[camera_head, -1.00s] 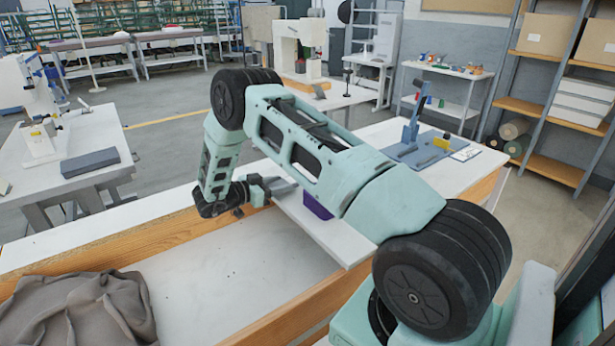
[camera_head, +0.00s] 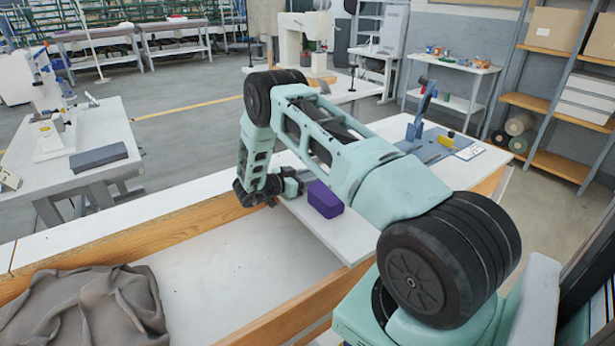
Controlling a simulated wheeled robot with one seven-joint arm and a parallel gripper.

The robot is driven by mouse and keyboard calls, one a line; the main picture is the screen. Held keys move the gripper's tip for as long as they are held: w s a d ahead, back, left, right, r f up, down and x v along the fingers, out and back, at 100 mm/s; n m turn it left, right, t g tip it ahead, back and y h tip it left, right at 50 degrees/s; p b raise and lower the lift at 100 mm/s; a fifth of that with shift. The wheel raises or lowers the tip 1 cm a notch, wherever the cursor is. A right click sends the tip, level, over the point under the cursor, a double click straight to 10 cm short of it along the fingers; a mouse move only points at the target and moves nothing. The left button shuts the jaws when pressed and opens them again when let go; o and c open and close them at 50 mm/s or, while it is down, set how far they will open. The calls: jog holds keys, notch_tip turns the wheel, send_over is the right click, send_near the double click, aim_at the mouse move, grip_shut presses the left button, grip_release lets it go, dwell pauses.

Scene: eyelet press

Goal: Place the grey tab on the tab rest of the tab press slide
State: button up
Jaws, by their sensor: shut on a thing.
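My gripper (camera_head: 302,181) is low over the near white bench, left of a purple block, and partly hidden by my arm. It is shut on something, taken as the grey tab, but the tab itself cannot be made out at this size. The tab press is taken to be the blue lever device (camera_head: 421,110) on a blue base plate (camera_head: 432,151) at the bench's far right end, well away from my gripper. A yellow block (camera_head: 446,138) sits on that plate. The slide and tab rest cannot be told apart; my arm hides part of the plate.
The purple block (camera_head: 326,200) stands on a white board (camera_head: 338,229) close to my gripper. A crumpled grey-brown cloth (camera_head: 85,308) lies at the lower left. A white card (camera_head: 469,152) lies beside the blue plate. The white recess (camera_head: 235,275) is clear.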

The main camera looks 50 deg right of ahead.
jog(key=shift+f, duration=0.1)
jog(key=shift+f, duration=0.15)
jog(key=o, duration=1)
jog(key=shift+r, duration=0.2)
